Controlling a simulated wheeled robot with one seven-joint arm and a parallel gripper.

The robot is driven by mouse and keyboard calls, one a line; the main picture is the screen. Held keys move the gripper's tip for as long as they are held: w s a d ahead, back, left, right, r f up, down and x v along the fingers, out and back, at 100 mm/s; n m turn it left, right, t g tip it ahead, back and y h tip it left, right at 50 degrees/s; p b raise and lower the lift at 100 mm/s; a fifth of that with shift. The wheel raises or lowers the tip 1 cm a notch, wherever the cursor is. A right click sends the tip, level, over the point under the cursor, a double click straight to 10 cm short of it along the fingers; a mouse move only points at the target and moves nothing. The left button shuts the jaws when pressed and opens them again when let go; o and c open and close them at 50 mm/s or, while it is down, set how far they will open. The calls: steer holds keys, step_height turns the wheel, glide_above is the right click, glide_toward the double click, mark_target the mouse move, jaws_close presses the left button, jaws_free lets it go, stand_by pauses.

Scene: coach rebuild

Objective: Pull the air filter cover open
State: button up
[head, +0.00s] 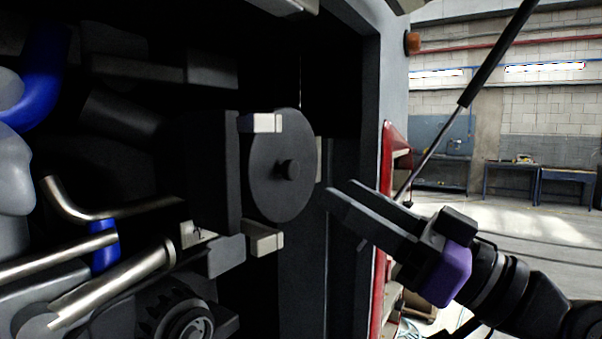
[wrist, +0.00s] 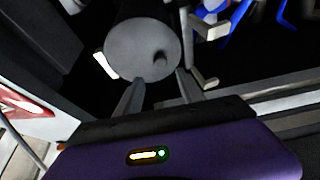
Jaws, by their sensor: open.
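The air filter cover (head: 270,180) is a dark grey round disc with a small knob (head: 288,169) near its middle. It faces right in the head view, inside the dark engine bay. In the wrist view the cover (wrist: 135,50) is at the upper middle, with its knob (wrist: 159,58) right of centre. My gripper (head: 340,190) is open and empty, its fingers pointing left toward the cover and a short way apart from it. In the wrist view my gripper's fingertips (wrist: 160,82) show just below the cover. The cover looks seated on its housing.
Light clips or blocks sit above (head: 262,123) and below (head: 264,238) the cover. Metal pipes (head: 120,270) and a blue hose (head: 40,75) lie to the left. The bay's frame (head: 372,110) and a red panel (head: 386,200) stand near my arm. A gas strut (head: 480,80) rises at right.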

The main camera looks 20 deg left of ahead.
mark_target(295, 171)
steer(key=p+x, duration=0.2)
steer(key=x, duration=0.4)
steer(key=shift+s+a+p, duration=0.15)
steer(key=shift+s+p, duration=0.05)
steer(key=shift+p, duration=0.15)
steer(key=shift+w+a+r, duration=0.1)
steer(key=shift+w+a, duration=0.05)
steer(key=shift+a, duration=0.65)
jaws_close()
stand_by(0.5)
